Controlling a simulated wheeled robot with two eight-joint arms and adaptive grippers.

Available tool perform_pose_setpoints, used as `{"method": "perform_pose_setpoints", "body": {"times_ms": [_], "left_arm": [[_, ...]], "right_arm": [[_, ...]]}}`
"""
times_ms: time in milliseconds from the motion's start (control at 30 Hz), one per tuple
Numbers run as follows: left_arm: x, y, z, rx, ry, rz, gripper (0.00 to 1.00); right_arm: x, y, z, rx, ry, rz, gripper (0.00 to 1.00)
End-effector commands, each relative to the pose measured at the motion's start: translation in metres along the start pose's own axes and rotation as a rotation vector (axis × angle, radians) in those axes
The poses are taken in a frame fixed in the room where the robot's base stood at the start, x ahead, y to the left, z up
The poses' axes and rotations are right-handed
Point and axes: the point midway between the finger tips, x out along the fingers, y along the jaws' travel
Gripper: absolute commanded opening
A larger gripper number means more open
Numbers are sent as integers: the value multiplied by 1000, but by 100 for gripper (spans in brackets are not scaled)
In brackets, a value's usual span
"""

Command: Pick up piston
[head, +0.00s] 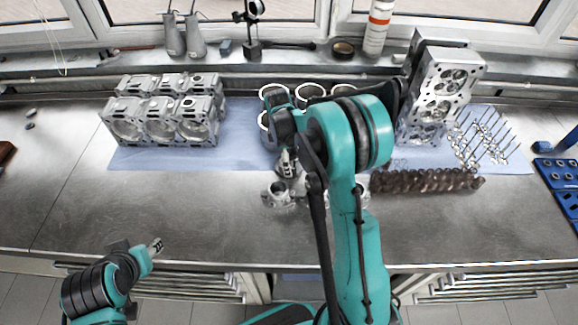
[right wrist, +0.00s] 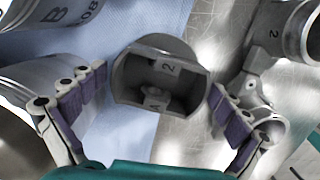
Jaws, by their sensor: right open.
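A grey metal piston (right wrist: 150,100) marked "2" sits with its hollow side facing the camera in the right wrist view, at the edge of a blue sheet. My right gripper (right wrist: 158,103) is open, with one purple-padded finger on each side of the piston and visible gaps between. In the head view my right gripper (head: 287,163) reaches down at the middle of the table, and my arm hides much of that spot. My left gripper (head: 155,246) is low at the front left, away from the parts; its jaws are too small to read.
Silver parts (head: 278,196) stand close in front of my right gripper. Cylinder liners (head: 312,90) are behind it. The front left of the metal table (head: 75,205) is clear.

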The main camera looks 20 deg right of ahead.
Motion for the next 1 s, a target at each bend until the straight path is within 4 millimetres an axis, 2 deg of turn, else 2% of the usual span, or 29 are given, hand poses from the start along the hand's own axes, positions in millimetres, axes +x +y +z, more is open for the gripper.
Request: {"method": "perform_pose_setpoints", "body": {"times_ms": [267,367,500,533,833,1000], "left_arm": [[0,0,0,0,0,0,40],[0,0,0,0,0,0,40],[0,0,0,0,0,0,40],[1,0,0,0,0,0,40],[0,0,0,0,0,0,40],[-4,0,-3,0,0,0,40]], "right_arm": [[4,0,0,0,0,0,100],[4,0,0,0,0,0,76],[4,0,0,0,0,0,39],[4,0,0,0,0,0,37],[2,0,0,0,0,0,37],[-12,0,2,0,0,0,37]]}}
